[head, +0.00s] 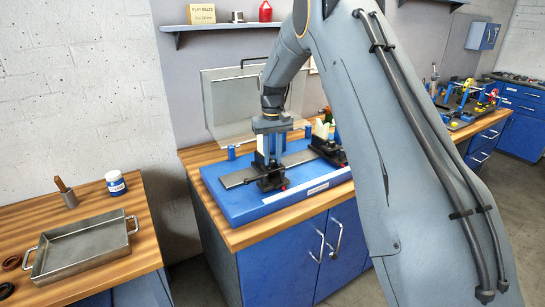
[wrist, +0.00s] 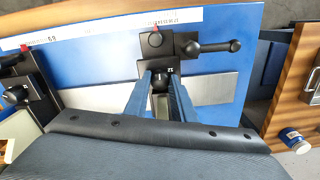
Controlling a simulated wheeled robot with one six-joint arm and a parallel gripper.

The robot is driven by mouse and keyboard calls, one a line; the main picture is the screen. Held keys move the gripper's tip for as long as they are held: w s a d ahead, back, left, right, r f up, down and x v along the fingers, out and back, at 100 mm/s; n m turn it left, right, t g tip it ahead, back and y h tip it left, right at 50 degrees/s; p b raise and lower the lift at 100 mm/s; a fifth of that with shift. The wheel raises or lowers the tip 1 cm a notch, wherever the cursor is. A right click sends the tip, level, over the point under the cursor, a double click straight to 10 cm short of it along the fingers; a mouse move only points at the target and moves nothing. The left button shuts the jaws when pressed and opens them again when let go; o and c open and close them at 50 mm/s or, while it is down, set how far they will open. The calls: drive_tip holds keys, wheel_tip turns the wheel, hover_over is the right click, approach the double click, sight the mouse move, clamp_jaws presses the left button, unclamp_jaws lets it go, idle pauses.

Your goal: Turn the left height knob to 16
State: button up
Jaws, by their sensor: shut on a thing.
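My gripper (head: 268,158) points down over the black left stand (head: 270,183) on the blue balancing base (head: 232,204). In the wrist view its two blue fingers (wrist: 160,88) close around the dark left height knob (wrist: 160,82) of that stand, and they are shut on it. The knob is largely hidden between the fingers. A small marking (wrist: 171,70) shows beside it, too small to read surely. The stand also has a red pointer (wrist: 156,28) by the white scale strip and a black ball-ended handle (wrist: 215,46).
The second black stand (wrist: 18,88) is on the same base. A grey backing shield (head: 220,105) stands behind. My arm hides much of the right side.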

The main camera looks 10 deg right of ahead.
sight(273, 160)
drive_tip(key=shift+n, duration=0.3)
drive_tip(key=n+b, duration=0.1)
drive_tip(key=n, duration=0.1)
drive_tip(key=shift+n, duration=0.3)
drive_tip(key=shift+n+b, duration=0.5)
drive_tip(key=shift+n, duration=1.3)
drive_tip(key=o, duration=1.1)
drive_tip(key=shift+c, duration=0.2)
drive_tip(key=shift+r+b, duration=1.25)
drive_tip(key=shift+r, duration=2.7)
